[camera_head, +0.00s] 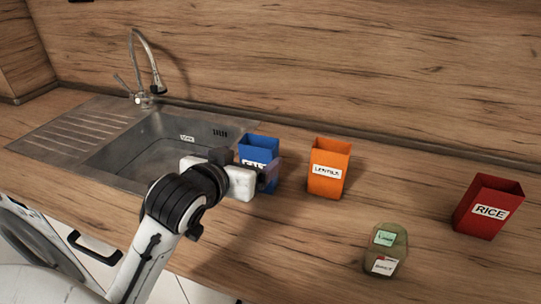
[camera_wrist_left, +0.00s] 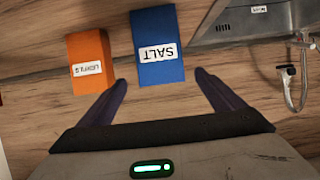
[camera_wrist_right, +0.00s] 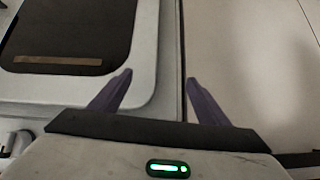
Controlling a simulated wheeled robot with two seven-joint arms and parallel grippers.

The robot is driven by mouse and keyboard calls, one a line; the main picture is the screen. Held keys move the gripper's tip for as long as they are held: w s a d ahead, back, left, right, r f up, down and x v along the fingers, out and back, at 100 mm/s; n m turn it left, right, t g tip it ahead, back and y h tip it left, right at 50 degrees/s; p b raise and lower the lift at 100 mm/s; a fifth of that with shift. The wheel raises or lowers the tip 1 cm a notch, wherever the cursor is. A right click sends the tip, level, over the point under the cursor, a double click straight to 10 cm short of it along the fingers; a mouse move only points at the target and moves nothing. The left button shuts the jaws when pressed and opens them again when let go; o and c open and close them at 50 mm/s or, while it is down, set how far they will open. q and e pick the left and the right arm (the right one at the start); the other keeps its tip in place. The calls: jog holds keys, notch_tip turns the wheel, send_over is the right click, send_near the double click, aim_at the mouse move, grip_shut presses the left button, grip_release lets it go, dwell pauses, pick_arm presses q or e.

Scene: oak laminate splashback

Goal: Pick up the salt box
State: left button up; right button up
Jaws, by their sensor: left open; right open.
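The blue salt box (camera_head: 259,148) stands upright on the counter by the sink's right edge, partly hidden behind my left gripper (camera_head: 245,172) in the head view. In the left wrist view the salt box (camera_wrist_left: 159,50), with its white SALT label, lies just ahead of the left fingertips, roughly between their lines. The left gripper (camera_wrist_left: 160,83) is open and empty there. My right gripper (camera_wrist_right: 158,78) shows only in its own wrist view. It is open and empty, apart from the salt box, over pale cabinet or appliance fronts.
An orange lentils box (camera_head: 328,168) stands close right of the salt box. A red rice box (camera_head: 487,207) stands far right, and a green labelled container (camera_head: 385,250) sits near the front. The sink (camera_head: 150,150) and faucet (camera_head: 146,65) are at left. Counter between lentils and rice is clear.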

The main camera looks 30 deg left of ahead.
aim_at(255, 155)
pick_arm(q)
jog(key=x, duration=0.8)
jog(key=shift+a+f, duration=0.1)
jog(key=shift+f, duration=0.2)
jog(key=shift+r, duration=0.1)
jog(key=c, duration=1.4)
